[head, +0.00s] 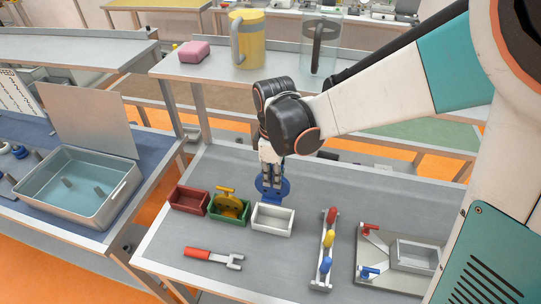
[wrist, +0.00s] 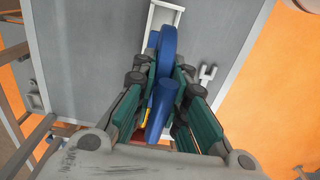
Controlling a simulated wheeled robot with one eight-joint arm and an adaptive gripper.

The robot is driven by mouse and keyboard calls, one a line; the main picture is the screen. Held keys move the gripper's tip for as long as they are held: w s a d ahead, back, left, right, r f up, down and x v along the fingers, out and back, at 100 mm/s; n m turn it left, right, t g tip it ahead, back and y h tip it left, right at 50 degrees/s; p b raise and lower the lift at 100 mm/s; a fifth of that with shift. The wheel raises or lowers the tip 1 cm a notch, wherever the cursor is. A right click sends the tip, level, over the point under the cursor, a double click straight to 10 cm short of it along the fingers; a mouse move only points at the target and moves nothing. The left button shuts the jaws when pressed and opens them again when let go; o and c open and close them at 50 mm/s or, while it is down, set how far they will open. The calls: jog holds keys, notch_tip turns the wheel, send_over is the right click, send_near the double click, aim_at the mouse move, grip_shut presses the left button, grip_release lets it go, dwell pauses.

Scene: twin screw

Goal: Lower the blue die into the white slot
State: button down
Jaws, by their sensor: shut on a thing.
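The blue die (head: 267,188) is a round plate with a thick stem. In the wrist view the blue die (wrist: 166,90) hangs between the fingers. My gripper (head: 272,171) points down and is shut on the stem; it also shows in the wrist view (wrist: 164,82). The white slot (head: 272,220) is an open, empty-looking rectangular box just in front of the die in the head view. The die appears behind its far rim, not inside it. In the wrist view the white slot (wrist: 153,13) is partly hidden by the die.
A red box (head: 188,200) and a green box (head: 243,216) holding a yellow die (head: 229,202) stand left of the white slot. A red-handled wrench (head: 213,257) lies in front. A rack with coloured knobs (head: 328,240) and a grey tray (head: 415,258) are to the right.

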aim_at(273, 197)
jog(key=shift+f+b, duration=2)
jog(key=shift+f, duration=1.1)
jog(key=shift+f, duration=0.15)
notch_tip(273, 197, down, 7)
jog(key=b, duration=0.6)
jog(key=shift+d, duration=0.15)
jog(key=shift+s+f+b, duration=0.1)
jog(key=shift+f+b, duration=0.5)
dwell(0.3)
jog(key=c, duration=1.5)
grip_release()
jog(key=shift+c, duration=0.2)
jog(key=shift+r, duration=0.1)
